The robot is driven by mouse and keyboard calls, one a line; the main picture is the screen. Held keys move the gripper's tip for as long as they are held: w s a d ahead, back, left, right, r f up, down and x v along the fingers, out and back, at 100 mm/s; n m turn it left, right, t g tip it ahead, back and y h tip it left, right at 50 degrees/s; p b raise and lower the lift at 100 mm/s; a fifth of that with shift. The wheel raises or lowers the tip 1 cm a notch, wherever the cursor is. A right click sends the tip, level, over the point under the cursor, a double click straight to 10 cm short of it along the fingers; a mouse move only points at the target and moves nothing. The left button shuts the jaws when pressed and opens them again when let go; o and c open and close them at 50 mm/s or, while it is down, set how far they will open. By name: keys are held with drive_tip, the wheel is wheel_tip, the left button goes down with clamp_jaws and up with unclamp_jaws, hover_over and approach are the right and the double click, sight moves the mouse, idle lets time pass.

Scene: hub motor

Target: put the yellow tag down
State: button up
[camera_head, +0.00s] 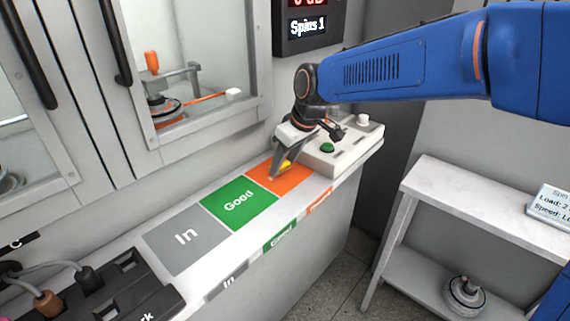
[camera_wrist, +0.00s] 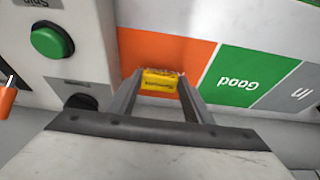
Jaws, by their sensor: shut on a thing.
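The yellow tag (camera_wrist: 160,82) is between the fingertips of my gripper (camera_wrist: 158,92) in the wrist view, with dark printing on its face. My gripper is shut on it. In the head view my gripper (camera_head: 279,170) is low over the orange square (camera_head: 293,181), and a bit of the yellow tag (camera_head: 285,165) shows between the fingers. I cannot tell whether the tag touches the orange surface. The orange square also shows behind the tag in the wrist view (camera_wrist: 200,52).
The green "Good" square (camera_head: 240,204) and grey "In" square (camera_head: 186,237) lie to the left. A control box (camera_head: 340,152) with a green button (camera_head: 327,147) stands just right of the gripper. A glazed cabinet (camera_head: 200,130) is behind. A shelf (camera_head: 480,205) stands at right.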

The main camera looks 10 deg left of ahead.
drive_tip(key=shift+f, duration=0.5)
drive_tip(key=shift+f, duration=0.1)
drive_tip(key=o, duration=1)
drive_tip(key=v, duration=1.2)
drive_tip(key=shift+a, duration=0.15)
